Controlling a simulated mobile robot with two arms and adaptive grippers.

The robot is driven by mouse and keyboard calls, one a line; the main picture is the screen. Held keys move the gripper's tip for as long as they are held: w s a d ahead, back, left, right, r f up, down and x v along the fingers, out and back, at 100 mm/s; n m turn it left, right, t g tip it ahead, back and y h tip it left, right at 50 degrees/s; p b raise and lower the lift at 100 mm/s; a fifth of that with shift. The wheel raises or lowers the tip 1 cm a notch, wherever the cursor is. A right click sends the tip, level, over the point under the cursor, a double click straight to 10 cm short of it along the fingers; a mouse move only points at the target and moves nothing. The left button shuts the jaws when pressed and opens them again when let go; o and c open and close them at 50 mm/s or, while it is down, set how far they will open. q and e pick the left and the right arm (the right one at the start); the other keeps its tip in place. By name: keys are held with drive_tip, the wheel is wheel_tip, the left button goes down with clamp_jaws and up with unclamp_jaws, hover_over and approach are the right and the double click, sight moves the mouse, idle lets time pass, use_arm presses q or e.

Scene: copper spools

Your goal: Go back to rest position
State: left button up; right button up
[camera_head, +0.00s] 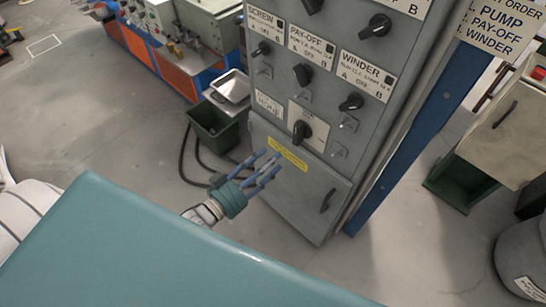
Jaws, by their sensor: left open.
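My left gripper (266,168) shows near the middle of the head view, with blue fingers and a teal palm. Its fingers are spread and hold nothing. It is in front of the lower part of a grey control cabinet (290,195), near a yellow label (287,154); I cannot tell whether it touches the cabinet. The cabinet carries several black rotary knobs, among them the winder knob (351,102) and the pay-off knob (302,74). My right gripper is not in view.
A green bin (213,128) and a metal tray (233,87) stand left of the cabinet, with black cables on the floor. A blue post (405,150) stands right of it. A beige cabinet (505,135) and a grey drum (522,255) are at the right.

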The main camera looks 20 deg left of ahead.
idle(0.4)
use_arm(q)
drive_tip(key=s+a+f+n+g+y+b, duration=0.15)
drive_tip(key=s+f, duration=0.25)
drive_tip(key=f, duration=0.6)
drive_tip(key=s+a+f+g+y, duration=0.2)
drive_tip(key=s+f+g, duration=0.15)
drive_tip(key=f, duration=0.75)
drive_tip(key=s+a+f+g+y+b, duration=0.15)
drive_tip(key=s+f, duration=0.25)
drive_tip(key=f, duration=0.6)
drive_tip(key=s+f+g, duration=0.3)
drive_tip(key=s+f, duration=0.3)
drive_tip(key=s, duration=0.3)
drive_tip(key=s+d+f+g+b, duration=0.1)
drive_tip(key=s+f+g, duration=0.2)
drive_tip(key=s+f, duration=0.3)
drive_tip(key=s+d+f+g+y, duration=0.1)
drive_tip(key=s+f+g, duration=0.2)
drive_tip(key=s, duration=1)
wheel_tip(320, 180, down, 3)
drive_tip(key=shift+w+d+g, duration=0.1)
drive_tip(key=shift+g, duration=0.15)
